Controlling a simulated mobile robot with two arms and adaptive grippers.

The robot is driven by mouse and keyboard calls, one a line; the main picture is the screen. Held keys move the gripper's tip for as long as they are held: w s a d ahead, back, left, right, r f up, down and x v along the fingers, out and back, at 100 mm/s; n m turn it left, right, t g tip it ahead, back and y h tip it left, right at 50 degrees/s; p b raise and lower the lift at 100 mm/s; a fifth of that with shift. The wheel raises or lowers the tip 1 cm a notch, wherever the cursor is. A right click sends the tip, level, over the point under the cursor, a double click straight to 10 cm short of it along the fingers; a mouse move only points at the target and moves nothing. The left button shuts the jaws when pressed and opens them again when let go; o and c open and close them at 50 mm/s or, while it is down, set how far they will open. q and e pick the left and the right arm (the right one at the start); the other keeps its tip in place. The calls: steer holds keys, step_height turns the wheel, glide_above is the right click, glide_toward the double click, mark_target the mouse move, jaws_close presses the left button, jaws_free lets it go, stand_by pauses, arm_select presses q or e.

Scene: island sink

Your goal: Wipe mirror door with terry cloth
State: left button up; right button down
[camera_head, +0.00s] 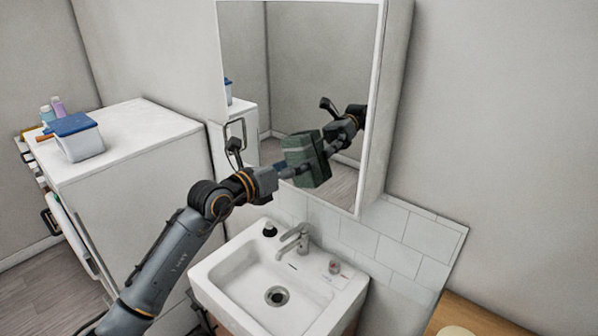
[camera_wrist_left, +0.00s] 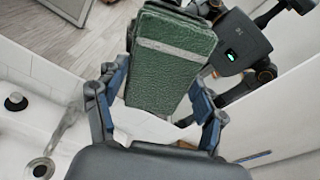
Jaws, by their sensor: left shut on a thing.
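The mirror door (camera_head: 310,60) hangs on the wall above the sink, with a white frame, and looks shut. My left gripper (camera_head: 284,172) is in front of its lower part, shut on a folded dark green terry cloth (camera_head: 301,160) with a pale stripe. In the left wrist view the cloth (camera_wrist_left: 172,65) stands out between the two fingers (camera_wrist_left: 158,115). The cloth is at or very near the glass; I cannot tell whether it touches. The mirror reflects my arm and part of the cloth. My right gripper is not in view.
A white sink (camera_head: 235,275) with a faucet (camera_head: 295,240) and a dark-topped dispenser (camera_head: 269,229) is below. A white cabinet (camera_head: 130,150) at left carries a blue-lidded box (camera_head: 78,138) and bottles (camera_head: 53,108). A wooden surface (camera_head: 480,318) is at lower right.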

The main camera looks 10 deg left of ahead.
mark_target(286, 160)
arm_select(q)
steer(key=shift+w+a+b, duration=0.4)
steer(key=shift+w+a, duration=0.05)
steer(key=shift+a, duration=0.2)
steer(key=shift+w+a+b, duration=0.35)
steer(key=shift+w+a, duration=0.05)
steer(key=shift+a, duration=0.25)
steer(key=w+a+b, duration=0.2)
steer(key=a, duration=0.1)
steer(key=shift+w+a, duration=0.1)
steer(key=shift+a, duration=0.05)
steer(key=v, duration=0.6)
steer(key=shift+f, duration=0.3)
